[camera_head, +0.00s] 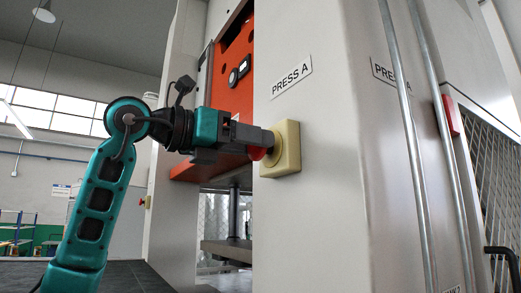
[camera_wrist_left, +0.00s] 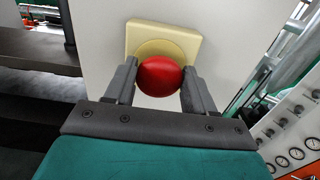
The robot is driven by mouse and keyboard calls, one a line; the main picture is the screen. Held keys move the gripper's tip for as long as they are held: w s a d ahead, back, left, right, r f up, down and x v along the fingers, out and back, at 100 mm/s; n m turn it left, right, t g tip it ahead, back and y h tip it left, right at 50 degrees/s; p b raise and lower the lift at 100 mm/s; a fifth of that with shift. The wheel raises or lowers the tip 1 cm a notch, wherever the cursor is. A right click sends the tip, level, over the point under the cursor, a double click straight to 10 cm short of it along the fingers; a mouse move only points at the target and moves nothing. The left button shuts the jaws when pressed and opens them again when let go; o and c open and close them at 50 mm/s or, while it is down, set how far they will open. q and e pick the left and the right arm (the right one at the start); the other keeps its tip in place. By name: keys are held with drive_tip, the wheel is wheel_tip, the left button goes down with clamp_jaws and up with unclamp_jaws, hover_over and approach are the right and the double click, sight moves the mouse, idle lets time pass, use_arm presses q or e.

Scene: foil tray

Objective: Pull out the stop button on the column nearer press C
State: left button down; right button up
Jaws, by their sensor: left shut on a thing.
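A red mushroom stop button (camera_head: 258,153) sits on a yellow box (camera_head: 288,150) on the pale column (camera_head: 315,120), under a "PRESS A" label (camera_head: 292,78). In the left wrist view the red button (camera_wrist_left: 160,76) lies between the two dark fingers, in front of its yellow box (camera_wrist_left: 150,32). My left gripper (camera_head: 264,144) is shut on this button from the left side. The fingers hide part of the button, and I cannot tell whether it is pushed in or out. No label for press C is readable. My right gripper is not in view.
Another small red and yellow stop button (camera_head: 146,202) is on the farther column at left. An orange press front (camera_head: 232,90) stands between the columns. Metal pipes (camera_head: 420,150) and a mesh guard (camera_head: 495,170) are at right.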

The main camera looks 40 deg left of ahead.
use_arm(q)
drive_tip(key=c, duration=0.8)
unclamp_jaws()
drive_tip(key=shift+s, duration=0.1)
drive_tip(key=o, duration=0.3)
drive_tip(key=shift+s+a, duration=0.1)
drive_tip(key=shift+s, duration=0.1)
drive_tip(key=shift+o, duration=0.4)
drive_tip(key=shift+w, duration=0.15)
drive_tip(key=v, duration=1.3)
drive_tip(key=shift+b, duration=0.4)
